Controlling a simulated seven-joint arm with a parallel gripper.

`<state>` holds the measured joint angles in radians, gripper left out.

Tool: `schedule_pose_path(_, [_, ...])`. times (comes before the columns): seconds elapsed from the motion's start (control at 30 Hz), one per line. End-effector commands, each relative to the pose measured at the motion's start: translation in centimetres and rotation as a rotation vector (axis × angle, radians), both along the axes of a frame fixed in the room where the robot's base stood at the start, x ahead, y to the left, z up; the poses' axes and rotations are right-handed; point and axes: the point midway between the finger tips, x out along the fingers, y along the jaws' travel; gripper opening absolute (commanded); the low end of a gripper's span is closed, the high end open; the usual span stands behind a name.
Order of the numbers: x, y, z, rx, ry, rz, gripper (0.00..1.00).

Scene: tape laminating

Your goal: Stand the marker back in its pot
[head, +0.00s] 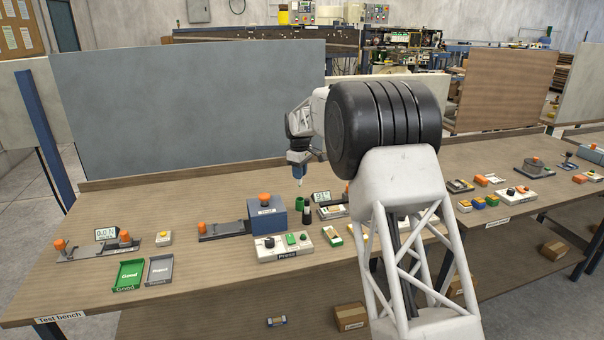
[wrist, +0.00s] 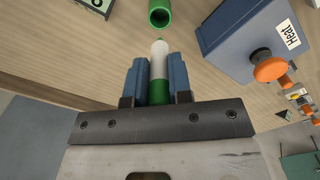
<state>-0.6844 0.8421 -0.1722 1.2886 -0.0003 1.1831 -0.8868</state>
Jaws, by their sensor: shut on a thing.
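My gripper (head: 298,171) is shut on the marker (head: 299,182) and holds it upright, above the bench. In the wrist view the marker (wrist: 159,62) is white with a green band and a small green tip, between the blue fingers of my gripper (wrist: 157,75). The green pot (head: 300,204) stands on the bench below the marker. In the wrist view the pot (wrist: 160,13) shows its open round mouth just beyond the marker's tip. The marker and the pot look apart.
A blue block labelled Heat (wrist: 245,38) with an orange knob stands left of the pot in the head view. A dark upright cylinder (head: 307,212) and a small display (head: 321,196) are close to the pot's right. The Press station (head: 286,248) lies in front.

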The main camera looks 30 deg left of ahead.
Motion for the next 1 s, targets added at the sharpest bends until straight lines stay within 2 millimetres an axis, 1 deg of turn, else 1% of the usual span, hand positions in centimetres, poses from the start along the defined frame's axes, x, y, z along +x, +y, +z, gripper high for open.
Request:
schedule_pose_path(0.47, [0.0,0.0,-0.4,-0.001,0.0,0.0,0.0])
schedule_pose_path(0.67, [0.0,0.0,-1.2,-0.001,0.001,0.0,0.0])
schedule_pose_path(1.0, [0.0,0.0,-3.0,-0.001,0.0,0.0,0.0])
